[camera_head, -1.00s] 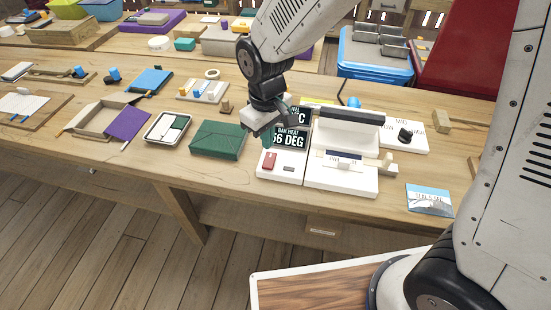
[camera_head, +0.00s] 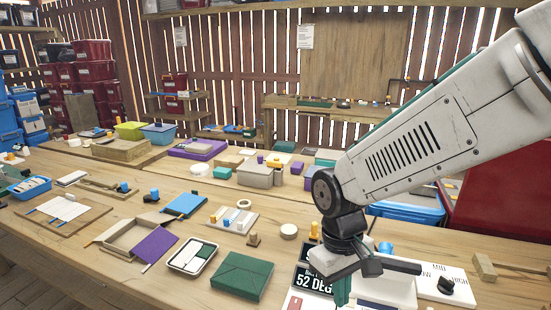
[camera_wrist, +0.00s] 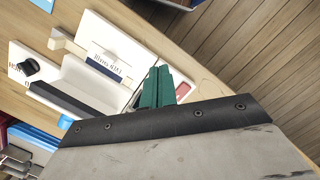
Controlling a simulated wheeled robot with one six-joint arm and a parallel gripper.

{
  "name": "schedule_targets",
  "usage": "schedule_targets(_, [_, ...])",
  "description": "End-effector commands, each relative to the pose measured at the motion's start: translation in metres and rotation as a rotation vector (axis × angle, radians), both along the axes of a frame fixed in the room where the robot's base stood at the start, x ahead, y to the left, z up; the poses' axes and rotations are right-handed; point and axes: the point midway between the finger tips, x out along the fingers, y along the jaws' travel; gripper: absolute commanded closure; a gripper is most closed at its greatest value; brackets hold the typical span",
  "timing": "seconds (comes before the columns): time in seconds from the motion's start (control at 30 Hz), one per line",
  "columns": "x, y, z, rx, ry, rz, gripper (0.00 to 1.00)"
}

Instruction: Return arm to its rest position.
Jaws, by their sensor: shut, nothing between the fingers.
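My gripper (camera_head: 343,290) hangs from my grey arm at the lower right of the head view, pointing down in front of the white device with a black display (camera_head: 315,281) reading "52 DEG". In the wrist view its green fingers (camera_wrist: 157,88) are together with nothing between them. They hide part of the white device (camera_wrist: 104,62) behind them. The head view cuts off the device's lower part, and I cannot tell the exact height of the fingers above it.
A dark green box (camera_head: 241,277), a white tray (camera_head: 192,257) and an open box with a purple flap (camera_head: 153,246) lie left of my gripper. A white panel with a black knob (camera_head: 446,286) is to its right. Stacked bins (camera_head: 92,50) stand at the back left.

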Motion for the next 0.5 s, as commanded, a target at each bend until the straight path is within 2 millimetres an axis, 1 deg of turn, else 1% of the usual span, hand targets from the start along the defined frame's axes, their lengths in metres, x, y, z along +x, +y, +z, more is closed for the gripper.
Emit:
schedule_targets(0.03, [-0.009, -0.016, 0.016, 0.003, -0.012, -0.043, 1.00])
schedule_targets(0.2, [-0.047, -0.063, 0.056, 0.008, -0.039, -0.182, 1.00])
schedule_targets(0.4, [-0.091, -0.107, 0.088, 0.025, -0.113, -0.338, 1.00])
schedule_targets(0.5, [-0.107, -0.122, 0.099, 0.037, -0.166, -0.401, 1.00])
